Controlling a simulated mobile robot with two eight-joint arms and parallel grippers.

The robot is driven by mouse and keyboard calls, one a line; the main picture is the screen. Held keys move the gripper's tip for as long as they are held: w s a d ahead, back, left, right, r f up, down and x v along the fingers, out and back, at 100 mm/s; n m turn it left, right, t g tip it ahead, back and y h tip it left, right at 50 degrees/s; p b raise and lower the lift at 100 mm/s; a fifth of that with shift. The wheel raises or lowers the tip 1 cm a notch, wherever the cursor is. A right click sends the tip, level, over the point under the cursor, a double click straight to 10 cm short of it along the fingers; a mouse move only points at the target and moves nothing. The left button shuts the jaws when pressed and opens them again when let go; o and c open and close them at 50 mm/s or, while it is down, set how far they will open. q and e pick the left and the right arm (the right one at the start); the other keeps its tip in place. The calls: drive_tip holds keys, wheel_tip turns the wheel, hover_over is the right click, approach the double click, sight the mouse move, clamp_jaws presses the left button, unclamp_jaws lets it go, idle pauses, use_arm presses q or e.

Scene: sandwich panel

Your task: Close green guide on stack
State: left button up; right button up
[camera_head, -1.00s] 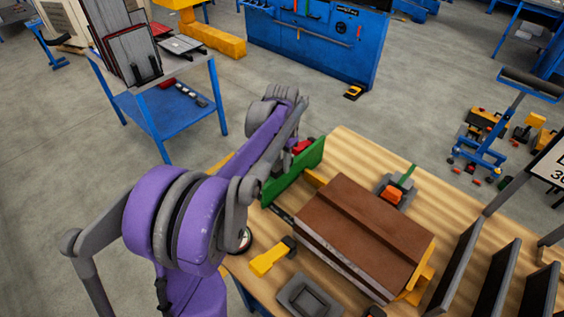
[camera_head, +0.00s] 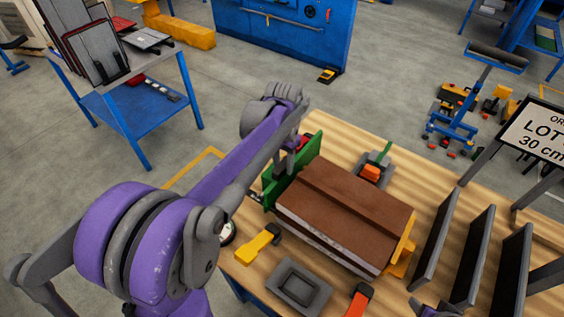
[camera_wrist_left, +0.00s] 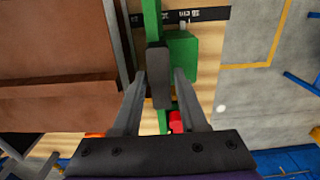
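The green guide (camera_head: 282,178) stands upright along the left end of the brown panel stack (camera_head: 345,208). In the head view its face looks close against that end. In the left wrist view the stack (camera_wrist_left: 60,45) is at left, and a narrow strip lies between it and the green guide (camera_wrist_left: 152,18). My left gripper (camera_head: 292,146) is at the guide. In the wrist view its two fingers (camera_wrist_left: 160,75) stand on either side of a grey upright handle (camera_wrist_left: 159,78), with slim gaps visible. A small part at the bottom edge (camera_head: 428,310) may be my right gripper; its fingers are not clear.
On the wooden table are a yellow-handled tool (camera_head: 257,244), a grey tray (camera_head: 290,285), an orange-handled tool (camera_head: 358,302) and a green-orange clamp (camera_head: 374,168). Dark upright dividers (camera_head: 433,240) stand at right. A blue cart (camera_head: 140,105) stands on the floor beyond.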

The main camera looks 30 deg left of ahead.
use_arm(q)
drive_tip(key=shift+o, duration=1)
wheel_tip(320, 180, up, 11)
drive_tip(key=shift+p, duration=0.3)
drive_tip(key=shift+f, duration=0.1)
drive_tip(key=shift+c, duration=0.3)
